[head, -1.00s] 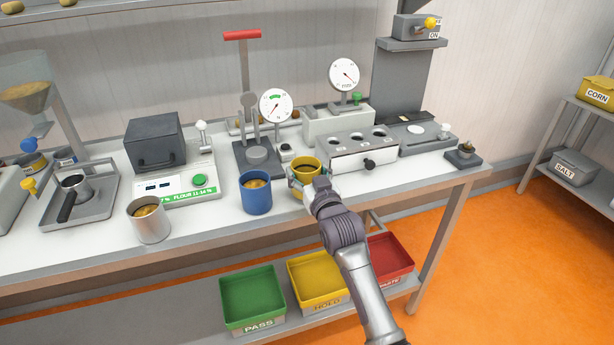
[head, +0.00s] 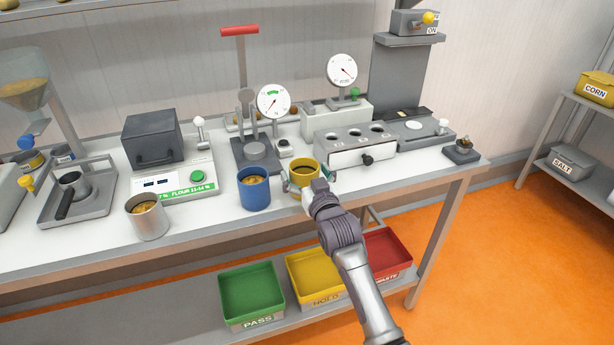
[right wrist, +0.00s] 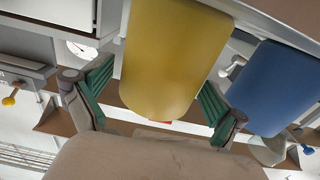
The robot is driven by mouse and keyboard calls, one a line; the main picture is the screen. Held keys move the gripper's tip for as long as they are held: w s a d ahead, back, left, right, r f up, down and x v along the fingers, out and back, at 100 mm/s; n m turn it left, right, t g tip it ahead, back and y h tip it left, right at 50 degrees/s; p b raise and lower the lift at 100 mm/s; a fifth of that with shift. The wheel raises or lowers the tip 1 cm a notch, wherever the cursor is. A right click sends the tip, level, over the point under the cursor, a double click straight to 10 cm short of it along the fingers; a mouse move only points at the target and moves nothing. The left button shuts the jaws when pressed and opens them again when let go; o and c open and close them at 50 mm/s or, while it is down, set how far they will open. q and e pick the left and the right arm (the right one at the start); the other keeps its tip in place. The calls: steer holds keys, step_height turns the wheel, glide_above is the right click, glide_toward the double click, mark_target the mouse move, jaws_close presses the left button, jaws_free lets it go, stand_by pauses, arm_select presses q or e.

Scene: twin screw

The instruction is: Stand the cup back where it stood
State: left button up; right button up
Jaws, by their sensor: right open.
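The yellow cup (head: 304,174) stands upright at the front of the white bench in the head view, right of the blue cup (head: 255,192). My right gripper (head: 309,184) is at it from the front, with one finger on each side. In the right wrist view the yellow cup (right wrist: 172,60) fills the middle between the green-padded fingers of my right gripper (right wrist: 155,98). The jaws are open; whether a pad touches the cup is hard to tell. My left gripper is not in view.
A grey cup (head: 147,218) stands farther left on the bench. A gauge block with holes (head: 356,158) is behind and right of the yellow cup. Green (head: 252,293), yellow (head: 316,276) and red (head: 388,255) trays sit on the shelf below. The bench front right is clear.

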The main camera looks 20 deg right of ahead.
steer(key=s, duration=1.2)
steer(key=s+f+g, duration=0.3)
steer(key=s+f, duration=0.1)
steer(key=f, duration=0.9)
steer(key=s+a+f+n+g, duration=0.1)
steer(key=s+f+g, duration=0.2)
steer(key=f, duration=1)
steer(key=s+f+g, duration=0.2)
steer(key=s+f, duration=0.2)
steer(key=f, duration=0.9)
steer(key=s+d+f+g, duration=0.2)
steer(key=s+f+g, duration=0.3)
steer(key=s+f, duration=1.25)
arm_select(q)
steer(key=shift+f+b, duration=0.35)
steer(key=shift+b, duration=0.05)
arm_select(e)
steer(key=s+d+f+g, duration=0.1)
steer(key=s+f+g, duration=0.1)
steer(key=s, duration=0.8)
steer(key=s+d+f+n+g, duration=0.1)
steer(key=s+f+g, duration=0.1)
steer(key=s, duration=0.8)
steer(key=shift+s+d+f+h, duration=0.15)
steer(key=shift+d+f+h, duration=0.05)
steer(key=shift+d+h, duration=0.15)
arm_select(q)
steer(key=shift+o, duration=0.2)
